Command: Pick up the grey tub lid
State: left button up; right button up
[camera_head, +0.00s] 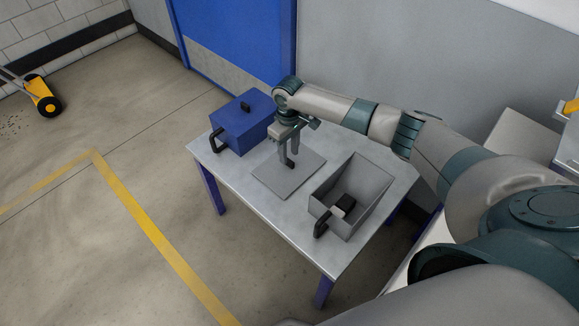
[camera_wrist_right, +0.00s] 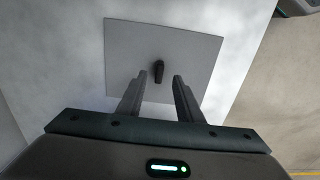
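The grey tub lid (camera_head: 283,179) lies flat on the table, between the blue tub and the open grey tub. In the right wrist view the lid (camera_wrist_right: 190,45) shows as a grey square with a small black handle (camera_wrist_right: 158,71) near its middle. My right gripper (camera_head: 287,161) is over the lid, pointing down. In the right wrist view its two fingers (camera_wrist_right: 158,80) are apart, with the handle showing in the gap between them. Whether the fingertips are level with the handle is hard to tell. My left gripper is not in view.
A blue lidded tub (camera_head: 240,124) with black handles stands at the table's far left corner. An open grey tub (camera_head: 370,182) with a dark item inside stands to the right. The table (camera_head: 295,228) has bare space in front of the lid.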

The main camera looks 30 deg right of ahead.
aim_at(290, 164)
jog(key=shift+d+f, duration=0.1)
jog(key=shift+f, duration=1.35)
grip_shut()
